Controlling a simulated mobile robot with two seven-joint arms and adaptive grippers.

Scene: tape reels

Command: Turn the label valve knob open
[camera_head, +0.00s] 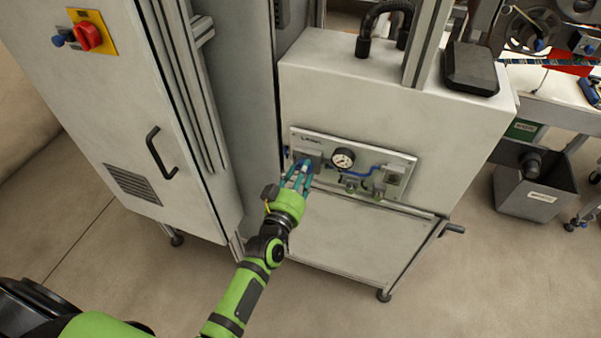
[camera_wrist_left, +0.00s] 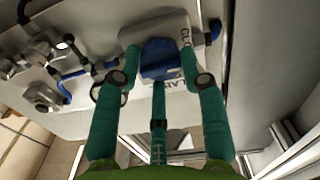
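The label valve knob is a blue knob on a grey block, on the panel (camera_head: 400,160) of the pale cabinet. In the left wrist view the blue knob (camera_wrist_left: 158,58) sits at upper middle, with lettering on the plate below and beside it. My left gripper (camera_head: 297,175) reaches the panel's left end. Its teal fingers (camera_wrist_left: 159,65) stand on both sides of the knob, tips against its sides as far as I can see, with the third finger just below it. In the head view the fingers mostly hide the knob. My right gripper is not in view.
A round gauge (camera_head: 343,158), blue tubing (camera_head: 366,171) and small fittings sit right of the knob. A tall cabinet with a black handle (camera_head: 160,153) and red switch (camera_head: 88,36) stands left. A grey bin (camera_head: 535,192) stands right. The floor in front is clear.

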